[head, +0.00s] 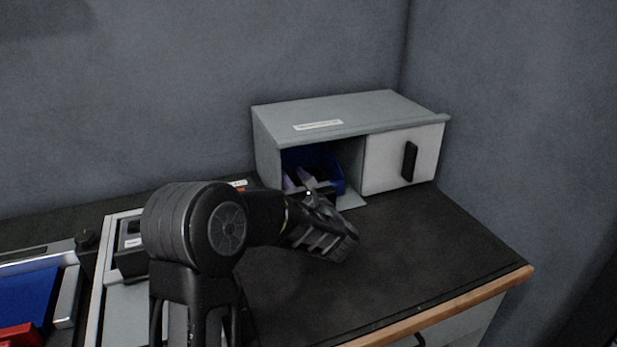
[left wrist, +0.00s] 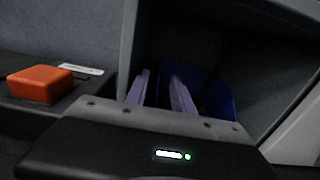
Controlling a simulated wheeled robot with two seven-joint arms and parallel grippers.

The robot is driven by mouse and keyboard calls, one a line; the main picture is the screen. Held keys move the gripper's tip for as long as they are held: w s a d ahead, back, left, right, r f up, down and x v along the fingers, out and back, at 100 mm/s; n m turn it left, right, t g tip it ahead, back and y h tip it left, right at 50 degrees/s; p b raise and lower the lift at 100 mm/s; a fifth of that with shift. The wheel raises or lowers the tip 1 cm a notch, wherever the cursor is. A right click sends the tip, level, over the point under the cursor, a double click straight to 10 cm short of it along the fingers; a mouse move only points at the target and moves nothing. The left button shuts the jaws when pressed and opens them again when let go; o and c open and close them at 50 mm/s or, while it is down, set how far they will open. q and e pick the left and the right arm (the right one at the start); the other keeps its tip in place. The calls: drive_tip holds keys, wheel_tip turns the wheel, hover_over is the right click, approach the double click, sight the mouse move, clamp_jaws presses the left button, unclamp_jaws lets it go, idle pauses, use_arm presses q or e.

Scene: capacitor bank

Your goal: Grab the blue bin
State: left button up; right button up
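The blue bin (head: 325,163) sits inside the open left compartment of a grey cabinet (head: 330,112). In the left wrist view, part of the bin (left wrist: 217,95) shows behind and to the right of the fingers; its lower part is hidden by my gripper body. My left gripper (head: 299,179) reaches into the compartment mouth at the bin's front left. Its two pale purple fingers (left wrist: 160,88) stand apart, with no object seen held between them. Whether they touch the bin I cannot tell. My right gripper is in neither view.
A white cabinet door (head: 390,160) with a black handle stands right of the compartment. An orange block (left wrist: 40,84) lies left of the cabinet. Trays with blue and red parts (head: 28,300) are at the left. The dark worktop (head: 420,250) is clear at the right.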

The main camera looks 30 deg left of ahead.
sight(287, 167)
use_arm(q)
drive_tip(key=x, duration=0.5)
drive_tip(key=shift+a+p, duration=0.1)
drive_tip(key=shift+p, duration=0.2)
drive_tip(key=shift+c, duration=0.4)
clamp_jaws()
drive_tip(key=shift+r, duration=0.1)
idle(1.0)
